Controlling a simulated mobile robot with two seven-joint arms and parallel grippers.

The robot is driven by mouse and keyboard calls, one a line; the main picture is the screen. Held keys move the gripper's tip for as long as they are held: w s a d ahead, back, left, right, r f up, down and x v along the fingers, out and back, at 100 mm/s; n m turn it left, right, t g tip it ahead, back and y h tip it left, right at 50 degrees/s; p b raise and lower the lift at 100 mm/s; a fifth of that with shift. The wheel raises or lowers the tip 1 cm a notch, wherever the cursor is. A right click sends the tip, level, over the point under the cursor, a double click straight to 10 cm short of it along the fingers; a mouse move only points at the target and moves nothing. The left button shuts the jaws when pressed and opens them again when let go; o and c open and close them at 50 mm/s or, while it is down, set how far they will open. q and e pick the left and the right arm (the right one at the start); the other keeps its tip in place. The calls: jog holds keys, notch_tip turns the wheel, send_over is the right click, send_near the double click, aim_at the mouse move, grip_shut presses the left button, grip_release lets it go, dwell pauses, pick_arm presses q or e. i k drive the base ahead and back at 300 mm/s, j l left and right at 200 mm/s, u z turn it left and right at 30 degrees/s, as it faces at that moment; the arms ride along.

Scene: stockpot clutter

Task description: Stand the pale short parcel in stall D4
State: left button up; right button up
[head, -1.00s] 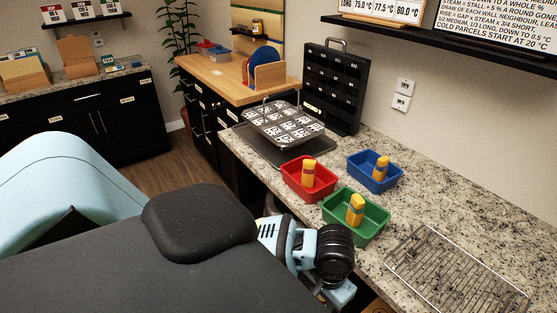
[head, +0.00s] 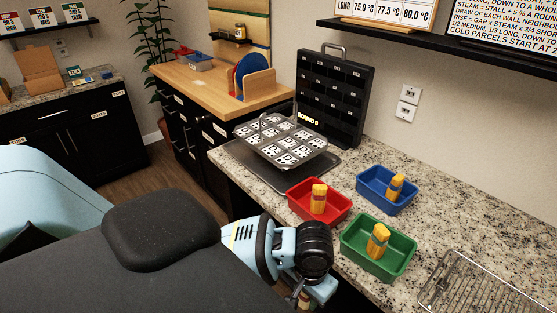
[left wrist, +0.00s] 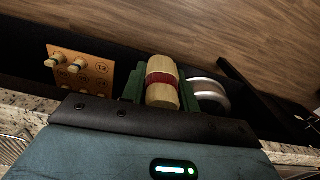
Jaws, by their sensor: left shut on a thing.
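The pale short parcel (left wrist: 162,92), wooden with a red band, is held between the green fingers of my left gripper (left wrist: 160,84) in the left wrist view. In the head view my left gripper (head: 308,290) is low in the middle, mostly hidden by its own wrist, in front of the counter edge. A tray of stalls (head: 281,142) with black-and-white labels stands on a dark sheet at the counter's far end; its labels are too small to read, so I cannot pick out D4. The gripper is well apart from it. My right gripper is not in view.
Red (head: 333,214), blue (head: 404,205) and green (head: 396,265) bins on the counter each hold a yellow parcel. A wire rack (head: 480,290) lies at right. A black upright rack (head: 332,95) stands behind the tray. An orange numbered board (left wrist: 84,78) holds pegs.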

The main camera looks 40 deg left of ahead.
aim_at(287, 161)
jog(key=j, duration=0.7)
jog(key=i+j, duration=0.15)
jog(key=j, duration=0.5)
